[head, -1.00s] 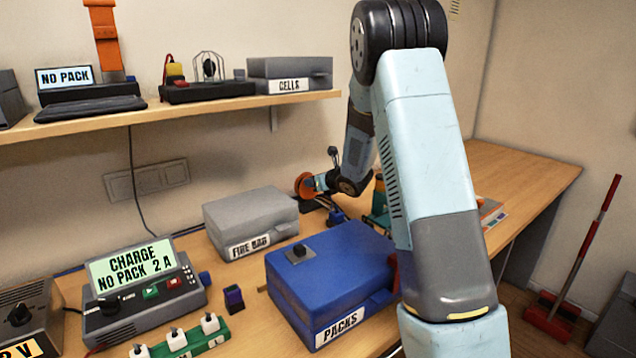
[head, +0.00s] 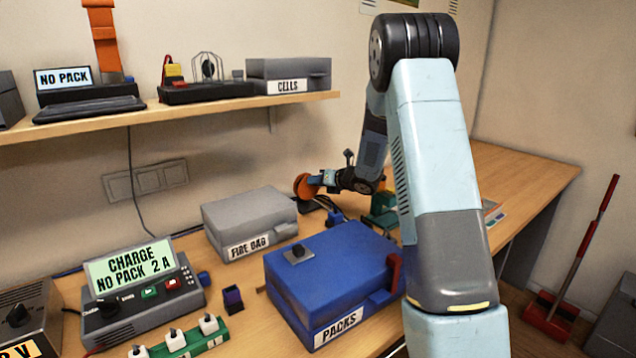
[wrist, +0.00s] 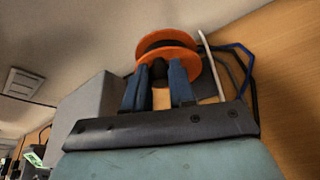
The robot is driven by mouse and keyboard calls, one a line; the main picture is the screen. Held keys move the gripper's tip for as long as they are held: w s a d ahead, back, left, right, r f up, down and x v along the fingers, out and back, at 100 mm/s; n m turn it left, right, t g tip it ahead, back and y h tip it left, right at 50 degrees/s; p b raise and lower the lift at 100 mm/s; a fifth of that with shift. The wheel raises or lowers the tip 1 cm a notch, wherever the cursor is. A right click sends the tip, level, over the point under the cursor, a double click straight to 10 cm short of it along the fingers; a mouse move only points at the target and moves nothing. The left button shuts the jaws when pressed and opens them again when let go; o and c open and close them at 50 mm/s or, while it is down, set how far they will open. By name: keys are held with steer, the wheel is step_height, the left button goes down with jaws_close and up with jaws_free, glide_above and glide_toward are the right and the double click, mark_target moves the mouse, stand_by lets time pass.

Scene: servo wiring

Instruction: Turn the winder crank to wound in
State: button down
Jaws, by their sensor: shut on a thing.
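The winder is an orange reel (head: 305,187) on a dark stand, at the back of the bench in the head view. In the wrist view the orange reel (wrist: 167,48) is straight ahead, between and beyond my fingertips. My gripper (head: 318,179) is at the reel's right side. In the wrist view my gripper (wrist: 160,78) has its two blue fingers either side of a dark knob, the crank handle (wrist: 158,68), and is shut on it. The rest of the crank is hidden by the fingers.
A grey fire bag box (head: 245,215) stands left of the winder. A blue packs case (head: 335,265) stands in front. Dark blue cable (wrist: 235,58) runs by the reel. A shelf (head: 190,105) hangs above at left.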

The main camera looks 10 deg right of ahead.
steer(key=m+y, duration=0.1)
steer(key=d+m, duration=0.1)
steer(key=w+d+m+y, duration=0.1)
steer(key=m, duration=0.1)
steer(key=shift+f+y, duration=0.25)
steer(key=shift+y, duration=0.05)
stand_by(0.5)
steer(key=c, duration=1)
jaws_free()
steer(key=shift+f, duration=0.1)
steer(key=shift+o, duration=0.2)
steer(key=shift+a, duration=0.1)
steer(key=shift+s, duration=0.1)
steer(key=v, duration=0.7)
steer(key=shift+d, duration=0.25)
steer(key=shift+s, duration=0.1)
